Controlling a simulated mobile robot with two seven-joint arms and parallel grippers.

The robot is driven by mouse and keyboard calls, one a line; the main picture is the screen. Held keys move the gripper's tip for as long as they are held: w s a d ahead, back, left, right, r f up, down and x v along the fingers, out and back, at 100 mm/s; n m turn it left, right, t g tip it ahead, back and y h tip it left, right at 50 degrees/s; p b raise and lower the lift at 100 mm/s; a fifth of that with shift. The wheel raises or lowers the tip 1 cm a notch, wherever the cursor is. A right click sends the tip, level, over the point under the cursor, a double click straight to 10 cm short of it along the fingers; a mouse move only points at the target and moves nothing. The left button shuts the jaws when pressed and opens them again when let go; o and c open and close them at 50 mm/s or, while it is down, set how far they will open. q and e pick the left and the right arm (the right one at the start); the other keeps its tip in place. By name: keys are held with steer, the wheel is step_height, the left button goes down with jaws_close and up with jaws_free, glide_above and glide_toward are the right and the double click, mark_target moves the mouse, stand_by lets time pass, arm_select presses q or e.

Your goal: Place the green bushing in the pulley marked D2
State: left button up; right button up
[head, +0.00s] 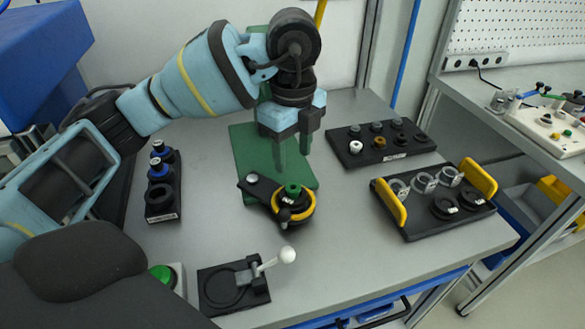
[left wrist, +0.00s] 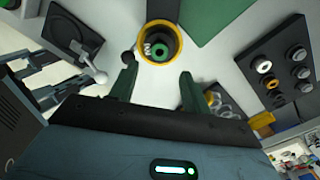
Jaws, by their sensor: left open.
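The green bushing (head: 293,189) is a small ring at the middle of a black pulley with a yellow rim (head: 305,210). In the left wrist view the green bushing (left wrist: 160,50) shows inside the yellow rim (left wrist: 146,27). I cannot read the pulley's mark, or tell how deep the bushing sits. My left gripper (head: 292,165) is open and empty, with its fingers pointing down above and just behind the pulley. In the left wrist view its two green fingers (left wrist: 157,88) stand apart, below the bushing in the picture. My right gripper is not in view.
A green plate (head: 245,150) lies behind the pulley. A lever with a white ball (head: 287,254) stands in front. A black tray with yellow handles (head: 411,228) holds rings and pulleys at right. A black parts rack (head: 345,158) is behind. Black holders (head: 162,215) stand left.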

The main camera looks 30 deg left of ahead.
arm_select(q)
steer(key=shift+r+p, duration=0.3)
steer(key=shift+r, duration=2)
